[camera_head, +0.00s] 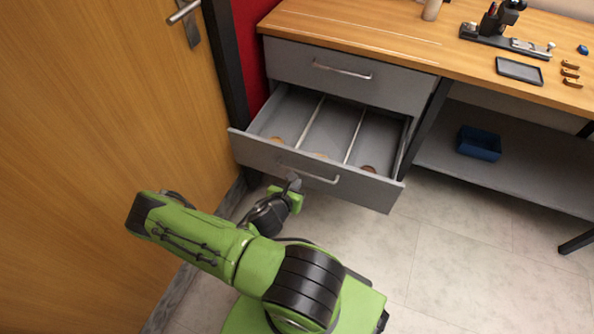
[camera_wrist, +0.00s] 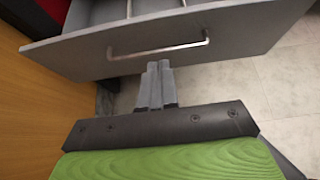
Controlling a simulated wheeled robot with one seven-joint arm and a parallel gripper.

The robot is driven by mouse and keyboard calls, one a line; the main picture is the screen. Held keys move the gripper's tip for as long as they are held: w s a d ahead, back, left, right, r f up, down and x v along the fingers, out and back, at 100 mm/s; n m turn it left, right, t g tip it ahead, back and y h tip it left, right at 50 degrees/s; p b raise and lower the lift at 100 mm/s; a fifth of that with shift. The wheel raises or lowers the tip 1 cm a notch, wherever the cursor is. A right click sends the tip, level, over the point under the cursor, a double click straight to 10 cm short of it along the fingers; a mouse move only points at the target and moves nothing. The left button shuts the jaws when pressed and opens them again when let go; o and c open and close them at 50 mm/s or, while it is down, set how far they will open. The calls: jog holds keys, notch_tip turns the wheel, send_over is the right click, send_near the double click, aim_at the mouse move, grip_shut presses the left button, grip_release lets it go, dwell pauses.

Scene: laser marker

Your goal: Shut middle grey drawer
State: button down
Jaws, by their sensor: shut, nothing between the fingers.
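The middle grey drawer (camera_head: 318,174) stands pulled out from the cabinet under the wooden worktop. Its inside is split by thin dividers, and a few small round brownish items lie in it. A silver bar handle (camera_head: 308,174) runs across its front. In the wrist view the drawer front (camera_wrist: 240,40) and the handle (camera_wrist: 158,50) fill the top. My gripper (camera_head: 293,183) is at the drawer front near the handle. In the wrist view its two fingers (camera_wrist: 158,68) are together, with tips just below the handle. I cannot tell whether they touch the front.
A closed grey drawer (camera_head: 345,75) sits above. A wooden door (camera_head: 100,150) with a metal handle stands close on the left. A blue bin (camera_head: 479,143) is on the grey shelf (camera_head: 540,180) at right. The floor (camera_head: 470,250) at right is clear.

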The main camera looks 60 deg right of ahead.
jog(key=b, duration=0.2)
send_near(313, 160)
notch_tip(313, 160, down, 3)
jog(key=d, duration=0.5)
jog(key=shift+w, duration=0.35)
jog(key=shift+d, duration=0.2)
jog(key=shift+d, duration=0.1)
